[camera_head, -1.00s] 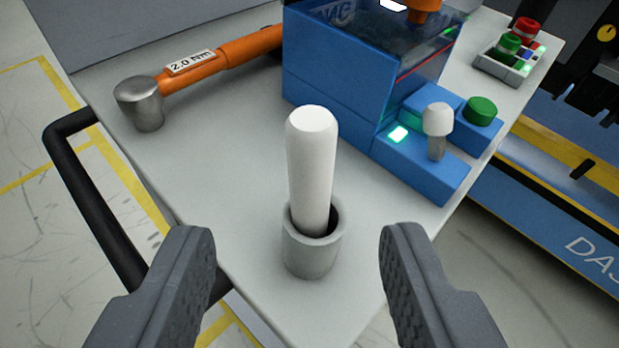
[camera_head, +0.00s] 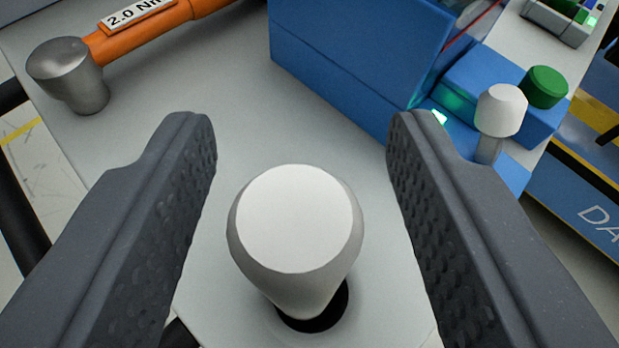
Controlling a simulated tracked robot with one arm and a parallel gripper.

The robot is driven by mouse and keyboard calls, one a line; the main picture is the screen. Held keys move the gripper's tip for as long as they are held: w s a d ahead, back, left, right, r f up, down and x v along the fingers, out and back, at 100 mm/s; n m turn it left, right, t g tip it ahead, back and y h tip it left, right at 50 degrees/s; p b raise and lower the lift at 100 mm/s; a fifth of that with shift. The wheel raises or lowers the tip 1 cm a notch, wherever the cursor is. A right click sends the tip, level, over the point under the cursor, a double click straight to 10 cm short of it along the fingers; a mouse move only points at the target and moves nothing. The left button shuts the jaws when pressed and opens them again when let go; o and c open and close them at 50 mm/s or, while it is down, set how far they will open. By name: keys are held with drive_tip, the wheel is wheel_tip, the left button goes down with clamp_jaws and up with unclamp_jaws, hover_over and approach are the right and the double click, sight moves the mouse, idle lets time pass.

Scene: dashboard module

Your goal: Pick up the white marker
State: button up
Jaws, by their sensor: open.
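The white marker (camera_head: 297,225) stands upright, its flat round top facing my camera. Its lower end sits in a grey cup-like holder, of which mostly the dark opening (camera_head: 318,318) shows below the marker. My gripper (camera_head: 301,130) is open, with one dark grey textured finger to the left of the marker and one to the right. Clear gaps show on both sides, so neither finger touches it. The marker's lower part is hidden by its own top.
The holder stands on a light grey worktop (camera_head: 215,60). An orange torque wrench (camera_head: 150,30) with a metal head lies at the upper left. A blue box (camera_head: 350,70) stands behind, with a white-topped knob (camera_head: 501,110) and a green button (camera_head: 544,87) to its right.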

drive_tip(key=shift+w+a+f, duration=0.1)
drive_tip(key=shift+w+f, duration=0.15)
drive_tip(key=shift+w, duration=0.2)
drive_tip(key=shift+c, duration=0.4)
clamp_jaws()
drive_tip(key=shift+r, duration=0.1)
